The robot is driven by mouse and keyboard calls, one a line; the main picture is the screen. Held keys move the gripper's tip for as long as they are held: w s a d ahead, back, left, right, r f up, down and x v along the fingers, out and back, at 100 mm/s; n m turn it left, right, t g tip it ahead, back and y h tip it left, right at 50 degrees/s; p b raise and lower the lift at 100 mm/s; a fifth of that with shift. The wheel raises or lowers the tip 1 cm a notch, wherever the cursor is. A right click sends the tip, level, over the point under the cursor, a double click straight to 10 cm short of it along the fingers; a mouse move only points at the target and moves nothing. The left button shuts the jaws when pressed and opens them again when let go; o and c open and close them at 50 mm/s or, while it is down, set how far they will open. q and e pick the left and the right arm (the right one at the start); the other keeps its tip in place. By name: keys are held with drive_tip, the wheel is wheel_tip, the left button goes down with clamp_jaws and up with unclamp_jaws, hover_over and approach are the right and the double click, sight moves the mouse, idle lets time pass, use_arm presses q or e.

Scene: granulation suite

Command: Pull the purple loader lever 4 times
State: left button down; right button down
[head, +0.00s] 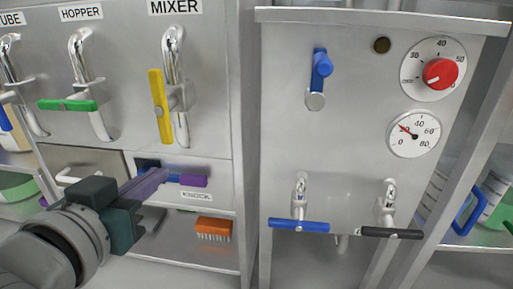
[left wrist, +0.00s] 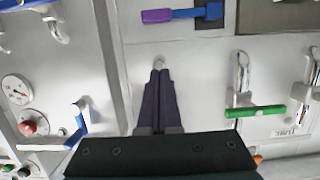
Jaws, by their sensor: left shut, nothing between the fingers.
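The purple loader lever (head: 193,180) has a purple grip on a blue bar, set in a dark recess in the lower part of the left cabinet. In the left wrist view its purple grip (left wrist: 157,16) is at the top, with the blue bar to its right. My left gripper (head: 163,173) comes in from the lower left, its fingers shut and empty. In the head view the fingertips overlap the left part of the blue bar; I cannot tell whether they touch. In the wrist view the shut fingertips (left wrist: 158,70) appear apart from the lever. My right gripper is not visible.
A yellow handle (head: 160,106) and a green handle (head: 67,105) are on pipes above. An orange brush (head: 213,229) is on the shelf below. The right panel carries a blue lever (head: 321,66), a red dial (head: 440,73), a gauge (head: 414,133) and two taps.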

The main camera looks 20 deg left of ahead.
use_arm(q)
drive_tip(key=b, duration=0.6)
hover_over(172, 178)
drive_tip(key=d, duration=0.4)
drive_tip(key=f, duration=0.3)
drive_tip(key=shift+s+d, duration=0.15)
drive_tip(key=shift+s, duration=0.2)
wheel_tip(172, 178, down, 2)
drive_tip(key=shift+f+b, duration=0.25)
drive_tip(key=shift+b, duration=0.95)
drive_tip(key=shift+s+d+f+b, duration=0.1)
drive_tip(key=shift+s+f+b, duration=0.1)
drive_tip(key=shift+f+b, duration=0.3)
drive_tip(key=shift+w, duration=0.1)
